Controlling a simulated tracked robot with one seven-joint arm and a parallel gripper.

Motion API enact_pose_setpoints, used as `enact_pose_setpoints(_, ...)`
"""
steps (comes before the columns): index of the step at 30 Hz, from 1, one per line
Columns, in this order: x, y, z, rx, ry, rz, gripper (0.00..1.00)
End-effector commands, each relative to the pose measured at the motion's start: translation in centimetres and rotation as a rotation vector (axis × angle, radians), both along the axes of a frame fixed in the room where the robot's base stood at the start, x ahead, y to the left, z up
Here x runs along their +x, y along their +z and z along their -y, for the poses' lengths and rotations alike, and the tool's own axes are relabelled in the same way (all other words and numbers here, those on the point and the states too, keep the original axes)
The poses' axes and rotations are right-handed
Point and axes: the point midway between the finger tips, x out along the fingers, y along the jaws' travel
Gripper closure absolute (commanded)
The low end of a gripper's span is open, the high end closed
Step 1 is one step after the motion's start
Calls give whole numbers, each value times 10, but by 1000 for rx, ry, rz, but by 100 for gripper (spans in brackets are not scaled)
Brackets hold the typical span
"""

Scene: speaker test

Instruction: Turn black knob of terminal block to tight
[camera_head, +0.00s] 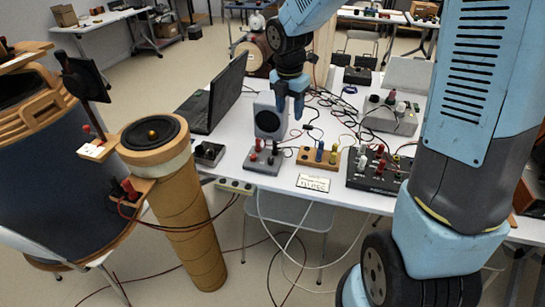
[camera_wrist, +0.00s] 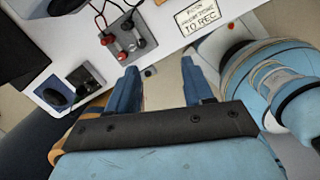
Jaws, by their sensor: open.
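A grey terminal block (camera_head: 262,163) with red and black knobs sits near the front edge of the white table, and shows in the wrist view (camera_wrist: 131,47) at the upper left. A black knob (camera_head: 275,147) stands on it; whether it is tight cannot be told. A wooden terminal block (camera_head: 318,164) with blue and yellow knobs sits to its right. My gripper (camera_head: 290,112) hangs above the table, apart from the blocks, with its fingers spread and nothing between them. In the wrist view the gripper (camera_wrist: 160,68) fingers lie below and right of the grey block.
A black box (camera_head: 378,176) with several red and white posts stands right of the wooden block. A small speaker (camera_head: 268,117) and a laptop (camera_head: 226,95) stand behind and left. A written card (camera_head: 313,183) lies at the front. Cables cross the tabletop; a tall cardboard-tube speaker (camera_head: 178,210) stands left.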

Motion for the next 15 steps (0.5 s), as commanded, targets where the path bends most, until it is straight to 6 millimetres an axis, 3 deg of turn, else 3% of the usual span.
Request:
enact_pose_setpoints(1, 7, -14, -9, -1, 96, -27, 49)
enact_pose_setpoints(6, 22, -49, -33, 9, 391, -83, 49)
enact_pose_setpoints(15, 30, -76, -52, 26, 619, -117, 49)
